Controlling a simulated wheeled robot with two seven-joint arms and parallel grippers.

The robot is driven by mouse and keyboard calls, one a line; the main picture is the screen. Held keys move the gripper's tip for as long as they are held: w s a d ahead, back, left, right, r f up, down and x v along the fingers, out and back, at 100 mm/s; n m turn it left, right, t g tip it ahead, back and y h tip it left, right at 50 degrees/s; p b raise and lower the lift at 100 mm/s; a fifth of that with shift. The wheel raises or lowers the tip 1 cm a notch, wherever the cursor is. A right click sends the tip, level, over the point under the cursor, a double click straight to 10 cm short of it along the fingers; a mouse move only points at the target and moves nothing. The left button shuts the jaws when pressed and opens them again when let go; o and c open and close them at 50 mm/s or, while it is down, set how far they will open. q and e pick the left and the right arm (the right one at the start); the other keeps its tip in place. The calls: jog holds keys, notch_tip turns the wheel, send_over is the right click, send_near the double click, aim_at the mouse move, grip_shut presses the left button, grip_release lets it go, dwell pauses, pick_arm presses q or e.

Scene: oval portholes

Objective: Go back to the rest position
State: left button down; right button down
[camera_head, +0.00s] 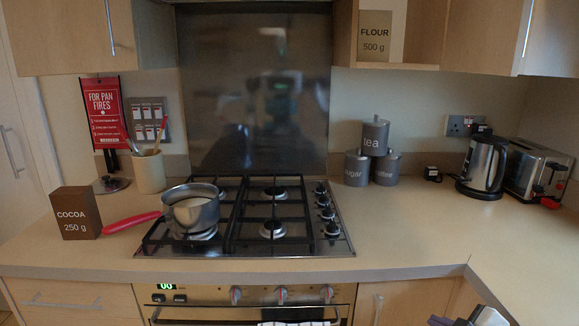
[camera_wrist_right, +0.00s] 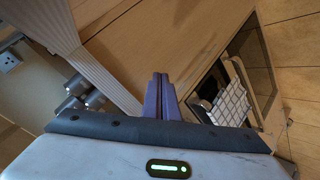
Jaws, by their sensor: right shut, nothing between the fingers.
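My right gripper (camera_head: 441,321) shows only in part at the bottom edge of the head view, right of centre, in front of the counter. In the right wrist view its two purple fingers (camera_wrist_right: 161,98) are pressed together with nothing between them. They are apart from the counter and everything on it. My left gripper is in neither view.
A saucepan (camera_head: 190,211) with a red handle stands on the left of the gas hob (camera_head: 300,243). A cocoa box (camera_head: 76,213), canisters (camera_head: 357,168), a kettle (camera_head: 484,166) and a toaster (camera_head: 537,171) stand on the counter. The right front counter (camera_head: 420,225) is clear.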

jog(key=s+a+f+m, duration=0.2)
jog(key=s+a+f, duration=0.4)
jog(key=s, duration=0.3)
jog(key=s+a+f+m+g+y, duration=0.1)
jog(key=s+a+f+m, duration=0.1)
jog(key=s+a+f, duration=0.4)
jog(key=s+a+f+m+g, duration=0.1)
jog(key=s+a+f+m, duration=0.2)
jog(key=s, duration=1)
jog(key=a+f, duration=0.3)
jog(key=shift+s+a+f+y, duration=0.35)
jog(key=shift+s+a+y, duration=0.05)
